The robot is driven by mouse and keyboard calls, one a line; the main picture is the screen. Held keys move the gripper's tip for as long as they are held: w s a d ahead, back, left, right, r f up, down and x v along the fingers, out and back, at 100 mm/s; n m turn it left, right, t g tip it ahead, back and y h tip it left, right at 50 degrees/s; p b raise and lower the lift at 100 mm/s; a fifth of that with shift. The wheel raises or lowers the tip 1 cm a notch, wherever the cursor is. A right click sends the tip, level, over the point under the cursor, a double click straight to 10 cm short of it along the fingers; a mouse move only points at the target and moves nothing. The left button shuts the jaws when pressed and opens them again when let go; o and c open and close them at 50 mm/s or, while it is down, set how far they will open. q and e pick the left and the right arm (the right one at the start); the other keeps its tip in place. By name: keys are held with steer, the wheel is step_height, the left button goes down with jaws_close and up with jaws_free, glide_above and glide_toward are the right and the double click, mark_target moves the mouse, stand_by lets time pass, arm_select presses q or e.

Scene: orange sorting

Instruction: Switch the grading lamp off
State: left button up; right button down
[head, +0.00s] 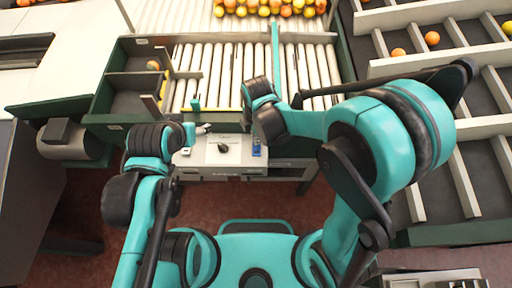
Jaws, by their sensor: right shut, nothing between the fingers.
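A white control panel (212,158) is on the front of the roller table. It bears a black knob (223,147) near its middle and a small blue part (257,148) toward its right end. I cannot tell which control belongs to the grading lamp, and I cannot make out the lamp itself. My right gripper (250,93) is shut and empty, above the table's front edge, up and right of the knob. My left gripper (203,129) is just up and left of the knob; its fingers are too small and covered to read. Neither gripper visibly touches the knob.
White rollers (310,70) lie behind the panel, with many oranges (265,8) at the far end. A green-walled bin (98,100) at left holds one orange (152,65). Sloped lanes (455,175) with a few oranges are at right. Red floor (310,205) shows in front.

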steer(key=shift+f+b, duration=1.05)
steer(key=shift+f, duration=0.05)
stand_by(0.7)
steer(key=shift+r+p, duration=2.55)
steer(key=shift+r, duration=1.05)
steer(key=shift+f, duration=0.1)
